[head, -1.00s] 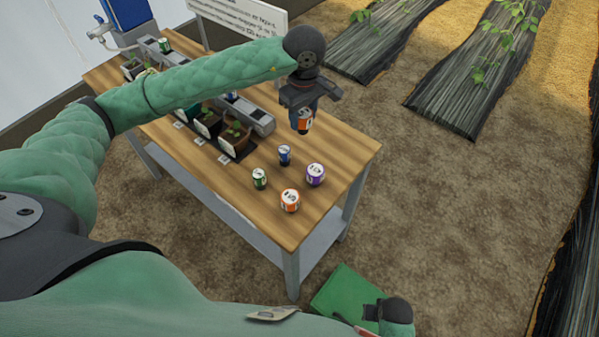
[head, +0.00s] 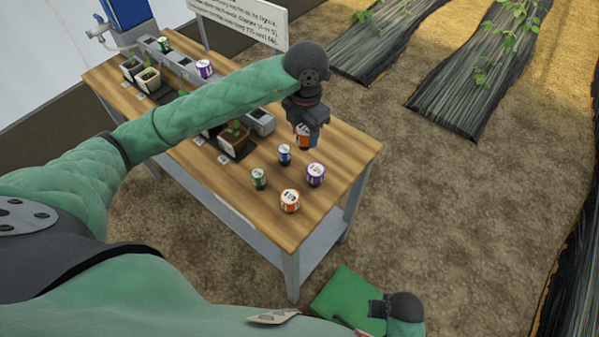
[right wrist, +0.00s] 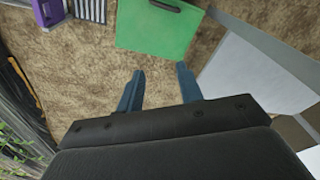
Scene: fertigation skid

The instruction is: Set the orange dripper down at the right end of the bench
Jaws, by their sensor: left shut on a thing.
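My left gripper (head: 304,122) is shut on an orange dripper (head: 303,138) with a white label, partly hidden by the jaws, over the right end of the wooden bench (head: 335,165). Whether it touches the bench top is unclear. In front of it stand a small blue dripper (head: 285,154), a purple one (head: 315,175), a small green one (head: 258,178) and another orange one (head: 290,200). My right gripper (head: 378,308) is low beside the bench; in the right wrist view its fingers (right wrist: 159,92) are apart with nothing between them.
Potted seedlings (head: 236,140) and a grey rail (head: 262,122) run along the bench, partly behind my left arm. A purple-and-white dripper (head: 204,69) and a green one (head: 164,46) stand farther back. A green box (head: 345,295) sits on the ground near my right gripper.

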